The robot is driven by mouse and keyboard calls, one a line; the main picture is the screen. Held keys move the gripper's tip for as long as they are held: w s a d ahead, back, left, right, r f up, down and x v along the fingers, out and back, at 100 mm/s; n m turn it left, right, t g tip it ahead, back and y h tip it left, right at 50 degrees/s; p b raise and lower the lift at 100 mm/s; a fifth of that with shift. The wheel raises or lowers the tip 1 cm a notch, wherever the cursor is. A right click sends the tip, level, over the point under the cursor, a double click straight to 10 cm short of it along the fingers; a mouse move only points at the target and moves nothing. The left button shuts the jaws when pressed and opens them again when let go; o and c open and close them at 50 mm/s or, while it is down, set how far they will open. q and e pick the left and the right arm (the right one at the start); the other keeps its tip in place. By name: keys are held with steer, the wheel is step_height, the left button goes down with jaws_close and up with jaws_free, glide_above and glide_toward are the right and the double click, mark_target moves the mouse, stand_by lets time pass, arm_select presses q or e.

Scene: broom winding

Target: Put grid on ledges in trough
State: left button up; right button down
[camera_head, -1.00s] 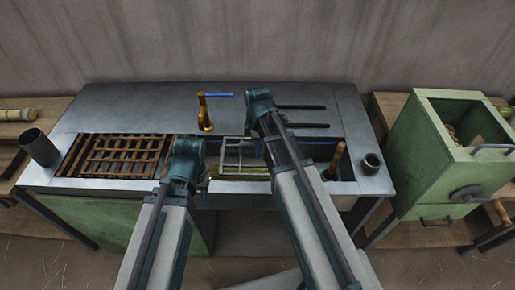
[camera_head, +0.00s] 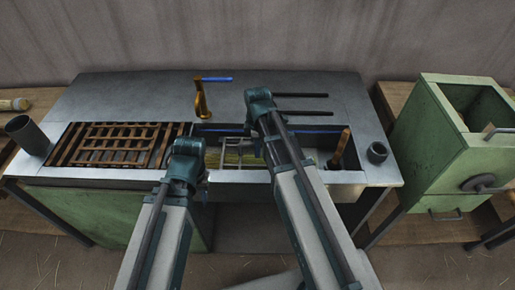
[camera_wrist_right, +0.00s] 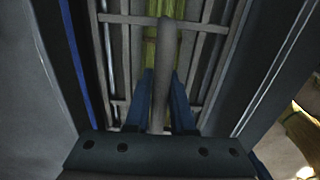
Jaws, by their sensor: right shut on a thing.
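The grey metal grid (camera_wrist_right: 202,28) hangs or rests inside the trough (camera_head: 315,142), above yellow-green straw (camera_head: 232,158). In the head view the grid (camera_head: 231,146) shows only partly between my arms. My right gripper (camera_wrist_right: 165,100) is shut on the grid's upright grey handle, its blue fingers on either side. In the head view the right fingers are hidden behind the wrist (camera_head: 260,100). Whether the grid touches the ledges cannot be told. My left gripper (camera_head: 187,148) is at the trough's left end; its fingers are hidden.
A brown wooden lattice (camera_head: 115,146) covers the bench's left part. A brass tap with a blue lever (camera_head: 201,98) stands behind the trough. A wooden handle (camera_head: 341,146) rises at its right end, beside a dark cup (camera_head: 377,152). A green box (camera_head: 450,140) stands right.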

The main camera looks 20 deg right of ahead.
stand_by(0.3)
steer(key=c, duration=0.7)
jaws_free()
steer(key=shift+r, duration=0.15)
step_height(320, 180, up, 14)
steer(key=p, duration=1.3)
steer(key=shift+f+p, duration=0.2)
steer(key=shift+p, duration=0.2)
steer(key=shift+r, duration=0.1)
step_height(320, 180, up, 7)
steer(key=p, duration=0.7)
